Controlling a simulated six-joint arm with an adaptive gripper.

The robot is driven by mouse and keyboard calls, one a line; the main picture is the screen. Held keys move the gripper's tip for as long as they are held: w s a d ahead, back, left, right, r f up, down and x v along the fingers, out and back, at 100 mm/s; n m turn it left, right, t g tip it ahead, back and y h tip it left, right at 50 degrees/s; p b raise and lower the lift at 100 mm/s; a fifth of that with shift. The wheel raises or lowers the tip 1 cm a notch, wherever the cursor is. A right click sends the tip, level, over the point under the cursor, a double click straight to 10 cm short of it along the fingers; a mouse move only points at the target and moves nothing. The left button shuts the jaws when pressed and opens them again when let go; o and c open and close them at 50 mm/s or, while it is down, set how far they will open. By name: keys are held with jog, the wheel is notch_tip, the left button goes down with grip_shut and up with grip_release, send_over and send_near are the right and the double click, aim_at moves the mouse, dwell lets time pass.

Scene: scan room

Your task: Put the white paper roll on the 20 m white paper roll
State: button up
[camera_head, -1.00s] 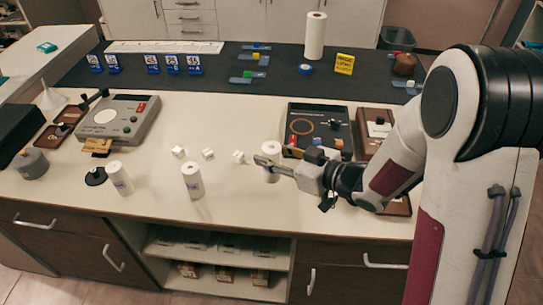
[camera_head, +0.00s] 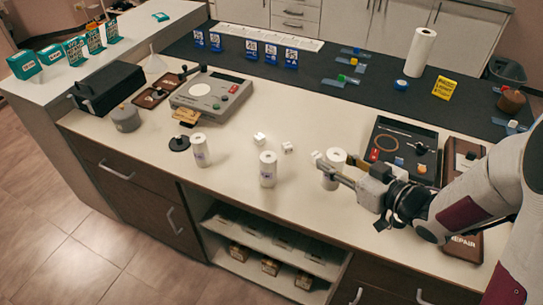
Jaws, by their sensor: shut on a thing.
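Three small white paper rolls stand on the cream counter in the head view. The left roll (camera_head: 200,153) has a faint bluish print, and the middle roll (camera_head: 268,172) has a dark print; I cannot read either label, so I cannot tell which is the 20 m one. My gripper (camera_head: 330,173) reaches in from the right and is shut on the right-hand white paper roll (camera_head: 336,158). That roll is upright, to the right of the middle roll and apart from it. Whether its base touches the counter is unclear.
Small white cubes (camera_head: 287,147) lie behind the rolls. A black disc (camera_head: 179,143) and a grey device (camera_head: 211,94) are at the left. A dark device (camera_head: 403,146) stands behind my gripper. A tall white roll (camera_head: 420,53) stands on the dark mat at the back.

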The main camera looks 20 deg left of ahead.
jog(key=w+a+r, duration=0.1)
jog(key=a+r, duration=0.4)
jog(key=a, duration=0.4)
jog(key=a+r+t, duration=0.1)
jog(key=a+r, duration=0.4)
jog(key=a, duration=0.4)
jog(key=shift+w+r+m+h, duration=0.3)
jog(key=shift+w+r+m, duration=0.05)
jog(key=shift+m, duration=0.05)
jog(key=shift+a, duration=0.1)
notch_tip(320, 180, down, 6)
jog(key=shift+f, duration=0.15)
jog(key=shift+f, duration=0.1)
jog(key=shift+f, duration=1.75)
